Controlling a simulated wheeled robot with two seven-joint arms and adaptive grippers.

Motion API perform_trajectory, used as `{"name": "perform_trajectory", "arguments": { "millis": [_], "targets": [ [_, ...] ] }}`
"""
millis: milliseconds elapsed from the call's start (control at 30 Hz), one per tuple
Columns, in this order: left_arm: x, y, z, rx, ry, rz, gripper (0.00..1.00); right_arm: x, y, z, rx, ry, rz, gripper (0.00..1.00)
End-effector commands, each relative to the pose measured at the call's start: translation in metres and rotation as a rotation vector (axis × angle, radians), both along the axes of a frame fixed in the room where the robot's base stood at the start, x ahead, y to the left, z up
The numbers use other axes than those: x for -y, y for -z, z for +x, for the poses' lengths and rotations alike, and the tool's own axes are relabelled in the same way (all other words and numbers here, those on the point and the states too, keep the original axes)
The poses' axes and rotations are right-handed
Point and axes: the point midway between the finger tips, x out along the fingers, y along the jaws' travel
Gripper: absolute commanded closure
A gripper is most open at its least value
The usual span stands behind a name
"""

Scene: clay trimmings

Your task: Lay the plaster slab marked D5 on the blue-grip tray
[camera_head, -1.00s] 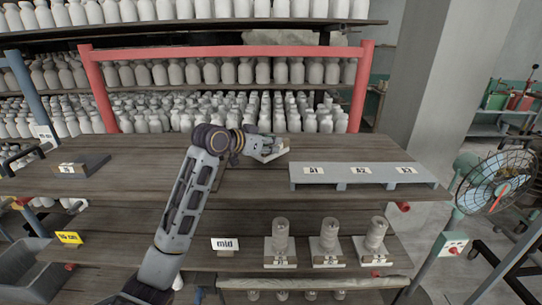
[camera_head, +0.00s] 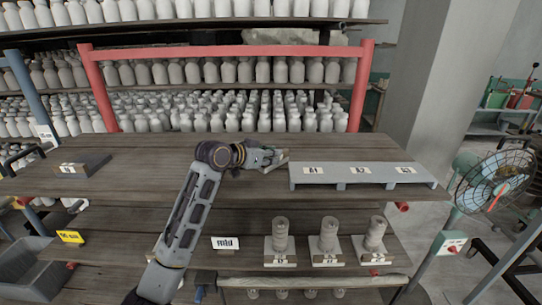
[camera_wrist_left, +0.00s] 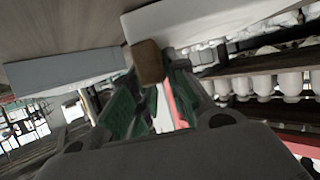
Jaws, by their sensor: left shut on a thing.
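My left gripper (camera_head: 272,159) is above the wooden top shelf, just left of the grey rack. It is shut on the brown grip (camera_wrist_left: 148,62) of a pale plaster slab (camera_wrist_left: 205,18), seen close up in the left wrist view. The green-lined fingers lie on either side of the grip. In the head view the slab shows only as a small pale patch at the fingertips, and no D5 mark is readable. I cannot make out a tray with blue grips. My right gripper is not in view.
The grey rack (camera_head: 330,178) carries labels A1, A2 and one more. A dark block (camera_head: 92,163) with a label lies at the left. A red frame (camera_head: 220,49) stands behind, before rows of white bottles.

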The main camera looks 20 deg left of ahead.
Motion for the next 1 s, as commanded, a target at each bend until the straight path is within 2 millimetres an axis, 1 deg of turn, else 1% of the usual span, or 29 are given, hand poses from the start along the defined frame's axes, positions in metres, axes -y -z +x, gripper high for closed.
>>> {"name": "perform_trajectory", "arguments": {
  "millis": [167,200,367,800,1000],
  "targets": [
    [-0.0001,0.0006,0.0,0.002,0.0,0.0,1.0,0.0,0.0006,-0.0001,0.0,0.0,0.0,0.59],
    [-0.0001,0.0023,-0.0001,-0.001,0.0,0.0,0.83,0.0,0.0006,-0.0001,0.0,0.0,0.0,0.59],
    [0.0,0.0019,0.0,-0.001,0.0,0.0,0.63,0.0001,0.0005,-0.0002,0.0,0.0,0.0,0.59],
    [-0.0003,-0.0008,-0.0004,0.0,0.0,0.0,0.63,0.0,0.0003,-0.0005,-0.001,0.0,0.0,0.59],
    [-0.0059,-0.0038,-0.0098,0.0,0.0,0.001,0.63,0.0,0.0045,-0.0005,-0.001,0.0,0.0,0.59]
  ]
}}
